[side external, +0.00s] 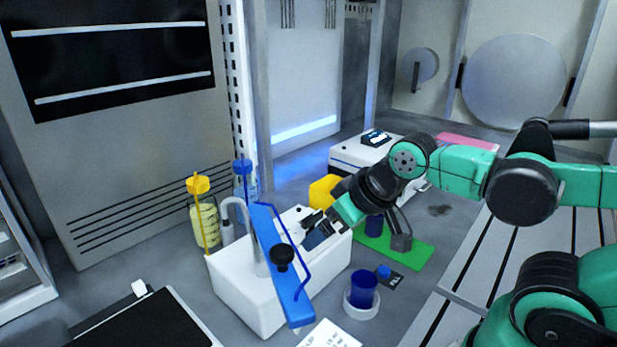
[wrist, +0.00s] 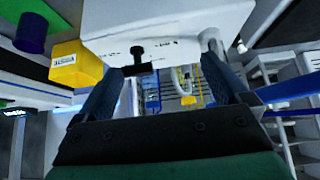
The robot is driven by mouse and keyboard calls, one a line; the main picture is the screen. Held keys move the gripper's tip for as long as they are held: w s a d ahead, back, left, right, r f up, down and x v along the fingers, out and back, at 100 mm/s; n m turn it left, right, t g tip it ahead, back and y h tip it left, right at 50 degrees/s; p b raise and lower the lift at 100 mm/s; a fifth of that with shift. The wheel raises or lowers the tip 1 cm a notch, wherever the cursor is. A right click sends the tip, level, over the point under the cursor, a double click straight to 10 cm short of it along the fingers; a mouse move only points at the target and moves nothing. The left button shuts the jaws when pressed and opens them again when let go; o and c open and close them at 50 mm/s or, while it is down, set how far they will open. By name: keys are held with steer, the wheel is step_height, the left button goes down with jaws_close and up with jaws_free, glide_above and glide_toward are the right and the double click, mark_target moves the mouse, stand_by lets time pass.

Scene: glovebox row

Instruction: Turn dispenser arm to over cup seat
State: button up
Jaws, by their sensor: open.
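The dispenser is a white box (side external: 240,292) with a long blue arm (side external: 275,255) on top, carrying a black knob (side external: 282,255). The blue arm slants toward the front, its near end past the box edge. A blue cup (side external: 363,284) stands in a white round seat (side external: 362,310) right of the arm's near end. My gripper (side external: 316,230) is open over the box, right of the blue arm, apart from the knob. In the wrist view the open fingers (wrist: 160,85) have a black T-shaped part (wrist: 137,61) between or beyond them; contact cannot be told.
A yellow block (side external: 323,191) and a green mat (side external: 412,250) with a dark blue cylinder (side external: 374,226) lie behind and right of the box. A yellow-topped bottle (side external: 204,220) stands left. A small blue-capped item (side external: 384,272) is near the cup.

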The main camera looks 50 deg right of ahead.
steer(key=shift+r, duration=0.1)
steer(key=c, duration=0.4)
steer(key=shift+r, duration=0.35)
step_height(320, 180, up, 16)
steer(key=f, duration=0.1)
steer(key=m+g, duration=0.7)
steer(key=m, duration=0.2)
glide_above(282, 250)
step_height(282, 250, down, 3)
steer(key=shift+f, duration=3.25)
jaws_close()
